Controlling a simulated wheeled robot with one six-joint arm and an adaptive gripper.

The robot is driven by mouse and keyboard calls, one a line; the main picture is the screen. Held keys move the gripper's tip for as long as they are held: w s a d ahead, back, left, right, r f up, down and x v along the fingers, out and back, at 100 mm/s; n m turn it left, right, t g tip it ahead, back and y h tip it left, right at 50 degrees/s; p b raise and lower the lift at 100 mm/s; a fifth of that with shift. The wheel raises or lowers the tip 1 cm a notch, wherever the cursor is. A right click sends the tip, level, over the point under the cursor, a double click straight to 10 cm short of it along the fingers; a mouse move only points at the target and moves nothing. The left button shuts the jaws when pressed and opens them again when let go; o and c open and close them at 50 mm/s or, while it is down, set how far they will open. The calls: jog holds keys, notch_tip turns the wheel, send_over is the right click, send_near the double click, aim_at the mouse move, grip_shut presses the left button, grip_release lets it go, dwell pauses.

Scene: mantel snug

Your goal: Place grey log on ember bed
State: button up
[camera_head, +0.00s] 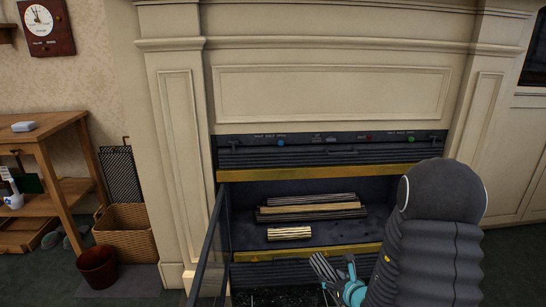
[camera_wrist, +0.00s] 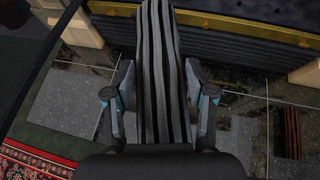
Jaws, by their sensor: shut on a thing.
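A grey log with dark stripes (camera_wrist: 160,65) is between the two fingers of my gripper (camera_wrist: 157,95), which is shut on it. In the head view the grey log (camera_head: 322,267) is in front of the fireplace opening, at its lower front edge, with my gripper (camera_head: 340,280) behind its near end. The log points toward the fireplace. The ember bed (camera_head: 345,232) is the dark floor inside the firebox. Dark logs and a tan log (camera_head: 310,208) lie across it at the back, and a short pale log (camera_head: 289,233) lies at its front left.
The open glass door (camera_head: 207,250) stands at the left of the opening. A brass strip (camera_head: 300,255) runs along the front lower edge, and another brass bar (camera_head: 320,171) crosses the top.

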aim_at(325, 274)
jog(key=r, duration=0.3)
jog(key=w+a+r, duration=0.1)
jog(key=r, duration=0.2)
jog(key=a+r, duration=0.1)
jog(key=r, duration=0.3)
jog(key=shift+w, duration=0.4)
jog(key=shift+a, duration=0.15)
